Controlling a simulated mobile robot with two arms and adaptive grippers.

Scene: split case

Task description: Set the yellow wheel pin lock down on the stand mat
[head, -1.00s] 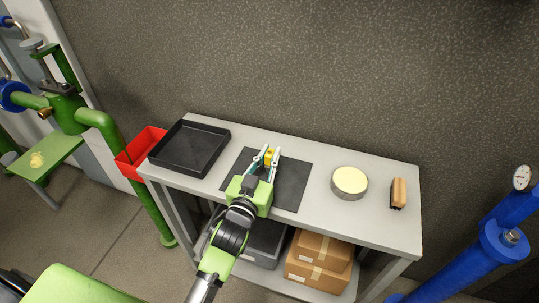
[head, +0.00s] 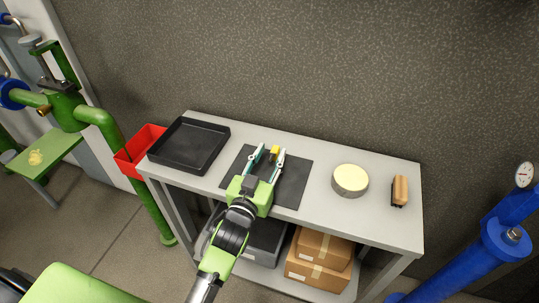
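The yellow wheel pin lock (head: 274,152) is a small yellow block with a dark part below it. It rests at the far part of the black stand mat (head: 296,183) on the grey bench. My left gripper (head: 266,155) is over the mat with its fingers spread apart, one on each side of the lock. The fingers look clear of the lock. The gripper body covers the near left part of the mat. My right gripper is not in view.
A black tray (head: 222,150) stands on the bench's left end, with a red bin (head: 130,163) beside it. A round cream-topped tin (head: 350,180) and a brush (head: 399,191) stand to the right. Cardboard boxes (head: 318,268) sit on the lower shelf.

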